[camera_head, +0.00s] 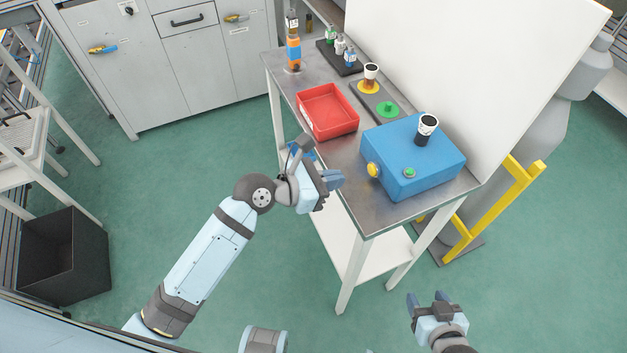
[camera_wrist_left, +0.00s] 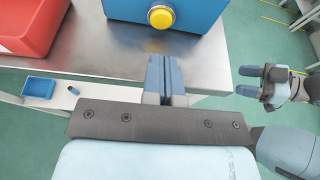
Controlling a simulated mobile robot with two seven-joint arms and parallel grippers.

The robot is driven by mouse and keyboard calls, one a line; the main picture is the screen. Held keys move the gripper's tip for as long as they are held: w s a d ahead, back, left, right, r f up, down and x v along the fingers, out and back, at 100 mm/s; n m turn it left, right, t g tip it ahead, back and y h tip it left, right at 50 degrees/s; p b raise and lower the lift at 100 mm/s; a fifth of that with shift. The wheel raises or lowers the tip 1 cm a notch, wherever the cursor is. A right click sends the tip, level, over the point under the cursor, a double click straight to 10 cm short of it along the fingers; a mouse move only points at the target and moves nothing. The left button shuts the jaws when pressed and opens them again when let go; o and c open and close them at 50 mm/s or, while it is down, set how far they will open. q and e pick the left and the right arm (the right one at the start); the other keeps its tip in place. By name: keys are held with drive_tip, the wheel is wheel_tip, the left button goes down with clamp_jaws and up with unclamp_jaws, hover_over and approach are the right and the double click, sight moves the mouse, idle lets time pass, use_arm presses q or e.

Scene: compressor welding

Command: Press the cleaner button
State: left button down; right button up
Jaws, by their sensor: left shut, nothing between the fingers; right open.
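A blue box (camera_head: 425,160), the cleaner by its look, stands on the metal table. It has a yellow button (camera_head: 373,170) on its front side and a green button (camera_head: 409,173) on top. In the left wrist view, the closed fingers (camera_wrist_left: 166,75) point toward the yellow button (camera_wrist_left: 161,17) on the blue box (camera_wrist_left: 205,14). My right gripper (camera_head: 427,299) is open and empty beyond the table's near end.
A red tray (camera_head: 330,126) sits on the table left of the box. Behind it are a plate with yellow and green discs (camera_head: 388,109), a dark rack of small bottles (camera_head: 352,69) and an orange-blue bottle (camera_head: 293,53). A white panel (camera_head: 500,60) rises behind the table.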

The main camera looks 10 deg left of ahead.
sight(370, 170)
use_arm(q)
drive_tip(key=x, duration=0.4)
drive_tip(key=r+x, duration=0.1)
drive_tip(key=x, duration=0.1)
drive_tip(key=shift+w+d, duration=0.1)
drive_tip(key=shift+d, duration=0.05)
drive_tip(key=shift+r, duration=0.1)
